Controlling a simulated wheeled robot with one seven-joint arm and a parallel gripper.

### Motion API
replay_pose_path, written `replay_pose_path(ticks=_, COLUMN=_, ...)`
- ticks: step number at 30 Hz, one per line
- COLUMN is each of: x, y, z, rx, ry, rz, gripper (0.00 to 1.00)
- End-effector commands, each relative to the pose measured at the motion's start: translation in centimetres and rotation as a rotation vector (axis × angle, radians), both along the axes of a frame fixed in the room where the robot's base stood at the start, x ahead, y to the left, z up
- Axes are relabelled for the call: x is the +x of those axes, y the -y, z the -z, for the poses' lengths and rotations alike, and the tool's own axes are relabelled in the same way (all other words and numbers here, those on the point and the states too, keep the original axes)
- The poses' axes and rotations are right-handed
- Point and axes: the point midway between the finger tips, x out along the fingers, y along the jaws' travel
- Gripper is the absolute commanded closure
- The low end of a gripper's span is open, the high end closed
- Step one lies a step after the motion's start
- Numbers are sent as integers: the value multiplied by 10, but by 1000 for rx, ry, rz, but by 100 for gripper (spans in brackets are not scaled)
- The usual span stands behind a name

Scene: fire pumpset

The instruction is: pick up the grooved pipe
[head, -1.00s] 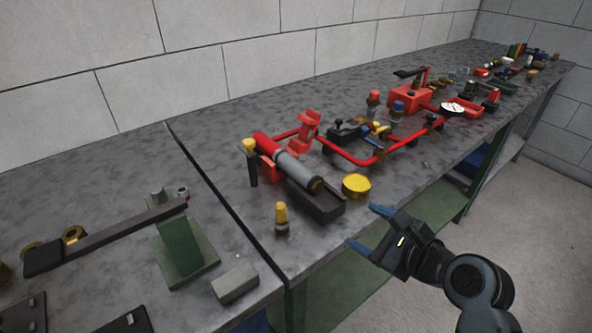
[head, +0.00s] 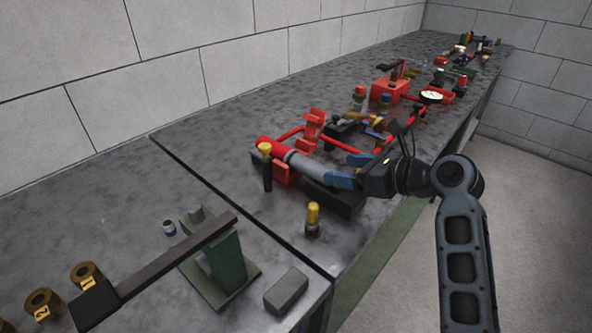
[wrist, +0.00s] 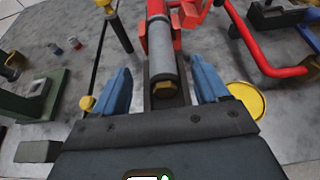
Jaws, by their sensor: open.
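The grooved pipe (head: 311,165) is a grey cylinder with a red end, lying over a dark tray (head: 340,204) on the bench. In the wrist view the pipe (wrist: 164,62) runs away from me, with a brown-gold end face nearest. My gripper (head: 347,170) is open, its blue fingers at the near end of the pipe. In the wrist view one finger is on each side of the pipe, with gaps showing. The head view partly hides the pipe's near end behind the fingers. I cannot tell how high the fingers are relative to the pipe.
A yellow-topped post (head: 266,165) stands beside the pipe's red end. A yellow-capped fitting (head: 313,219) stands in front of the tray. Red bent piping (wrist: 262,55) and a yellow disc (wrist: 247,99) are right of my gripper. A green stand (head: 226,268) is on the nearer bench.

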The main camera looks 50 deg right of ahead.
Motion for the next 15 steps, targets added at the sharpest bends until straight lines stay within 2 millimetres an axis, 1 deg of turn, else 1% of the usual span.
replay_pose_path(ticks=8, x=26, y=-1, z=11, rx=0, ry=-1, rz=-1, gripper=26)
replay_pose_path(ticks=15, x=56, y=-1, z=25, rx=-1, ry=-1, rz=-2, gripper=26)
